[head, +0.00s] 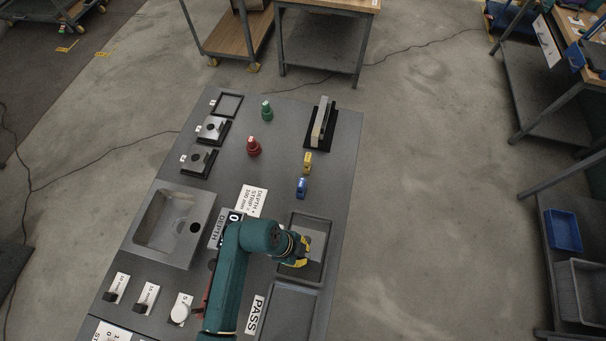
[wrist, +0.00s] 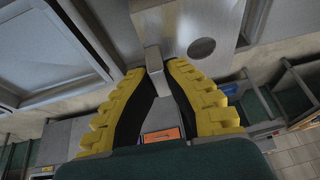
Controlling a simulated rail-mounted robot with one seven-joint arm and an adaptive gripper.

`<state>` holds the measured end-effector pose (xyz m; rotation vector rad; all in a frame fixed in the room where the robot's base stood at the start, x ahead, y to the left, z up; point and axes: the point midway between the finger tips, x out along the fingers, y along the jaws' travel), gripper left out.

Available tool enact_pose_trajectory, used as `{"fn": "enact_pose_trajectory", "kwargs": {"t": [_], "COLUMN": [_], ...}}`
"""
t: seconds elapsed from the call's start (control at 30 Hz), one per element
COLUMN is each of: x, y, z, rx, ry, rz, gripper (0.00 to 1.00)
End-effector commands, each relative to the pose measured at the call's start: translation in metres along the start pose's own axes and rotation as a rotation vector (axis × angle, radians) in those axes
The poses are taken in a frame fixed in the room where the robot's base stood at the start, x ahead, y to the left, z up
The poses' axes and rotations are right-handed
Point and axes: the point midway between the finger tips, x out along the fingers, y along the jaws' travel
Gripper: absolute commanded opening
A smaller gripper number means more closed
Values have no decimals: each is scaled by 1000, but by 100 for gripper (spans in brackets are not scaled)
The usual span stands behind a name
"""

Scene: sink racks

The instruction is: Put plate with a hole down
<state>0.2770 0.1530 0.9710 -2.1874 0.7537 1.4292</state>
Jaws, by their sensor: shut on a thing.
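The plate with a hole (wrist: 186,22) is a flat grey metal piece just beyond my fingertips in the wrist view, with a round hole to the right. My gripper (wrist: 157,62) has yellow-backed fingers with dark pads and is shut on the plate's near part. In the head view, my gripper (head: 301,250) is over a dark rimmed tray (head: 325,222) at the table's right side. A lighter grey flat surface (head: 317,239) shows there beside the fingers. My wrist hides part of the tray, and I cannot tell whether the plate touches its floor.
A second tray (head: 315,301) lies just nearer, beside a PASS label (head: 255,314). A metal sink (head: 167,228) is at left. Blue (head: 301,188) and yellow (head: 307,163) small items stand behind the tray, with a dark rack (head: 309,139) farther back.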

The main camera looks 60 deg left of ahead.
Motion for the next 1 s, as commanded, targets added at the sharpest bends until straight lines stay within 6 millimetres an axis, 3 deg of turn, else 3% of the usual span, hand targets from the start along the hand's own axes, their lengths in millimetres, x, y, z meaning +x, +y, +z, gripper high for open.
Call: {"fn": "enact_pose_trajectory", "kwargs": {"t": [0.23,0.6,0.63,0.7,1.0], "x": [36,42,42,41,40], "y": [1,2,2,2,2], "z": [14,17,17,17,16], "rx": [-1,0,0,0,-1], "ry": [1,0,0,0,0], "rz": [0,-1,-1,-1,-1], "gripper": [0,0,17,30,33]}}
